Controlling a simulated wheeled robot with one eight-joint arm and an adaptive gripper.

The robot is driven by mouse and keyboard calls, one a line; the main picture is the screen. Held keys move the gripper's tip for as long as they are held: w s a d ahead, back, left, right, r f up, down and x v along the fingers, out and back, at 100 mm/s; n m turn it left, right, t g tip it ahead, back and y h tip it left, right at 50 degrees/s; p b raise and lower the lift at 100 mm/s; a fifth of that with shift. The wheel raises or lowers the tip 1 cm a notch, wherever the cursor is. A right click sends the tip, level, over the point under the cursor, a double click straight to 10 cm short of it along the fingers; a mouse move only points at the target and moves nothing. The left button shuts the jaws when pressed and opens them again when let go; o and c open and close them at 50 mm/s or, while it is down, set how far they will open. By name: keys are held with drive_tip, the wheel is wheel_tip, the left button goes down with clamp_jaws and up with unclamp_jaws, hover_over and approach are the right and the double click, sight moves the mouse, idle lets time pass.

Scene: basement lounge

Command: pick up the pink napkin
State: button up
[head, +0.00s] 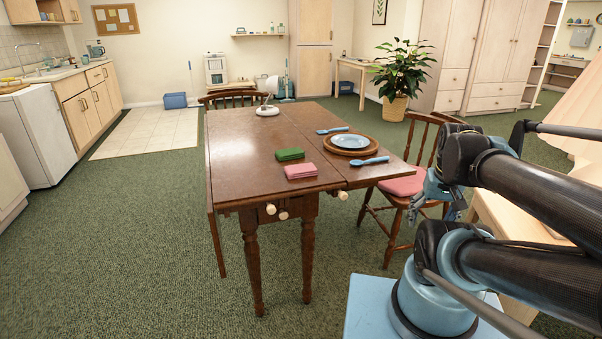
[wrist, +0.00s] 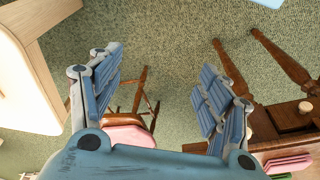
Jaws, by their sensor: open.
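The pink napkin (head: 300,171) lies folded on the near part of the brown wooden table (head: 240,142). A folded green napkin (head: 290,154) lies just behind it. In the wrist view the pink napkin (wrist: 288,164) shows at the lower right corner, partly cut off by the frame edge. My gripper (wrist: 160,85) is open and empty, with its two blue fingers spread wide over the floor and a chair. In the head view my gripper (head: 437,192) is at the right, beside the table and apart from the napkin, partly hidden by my arm.
A blue plate (head: 350,141) on a wooden charger, two blue spoons (head: 370,161) and a small white fan-like item (head: 268,108) are on the table. A chair with a pink cushion (head: 402,185) stands at its right. Green carpet (head: 130,245) lies clear at the left.

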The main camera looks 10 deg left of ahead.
drive_tip(key=w+a+r+m+g+y, duration=0.2)
drive_tip(key=w+a+r+m, duration=0.5)
drive_tip(key=w+a+r, duration=0.8)
drive_tip(key=m+g+y, duration=0.2)
drive_tip(key=m, duration=0.3)
hover_over(301, 167)
drive_tip(key=d, duration=0.2)
drive_tip(key=f, duration=0.9)
drive_tip(key=shift+w+f, duration=0.2)
drive_tip(key=shift+w, duration=0.15)
drive_tip(key=shift+d+x, duration=0.15)
drive_tip(key=shift+x, duration=1.2)
drive_tip(key=shift+d+x, duration=0.1)
drive_tip(key=shift+x, duration=1.25)
drive_tip(key=shift+w+f, duration=0.1)
drive_tip(key=shift+w, duration=0.05)
drive_tip(key=c, duration=1)
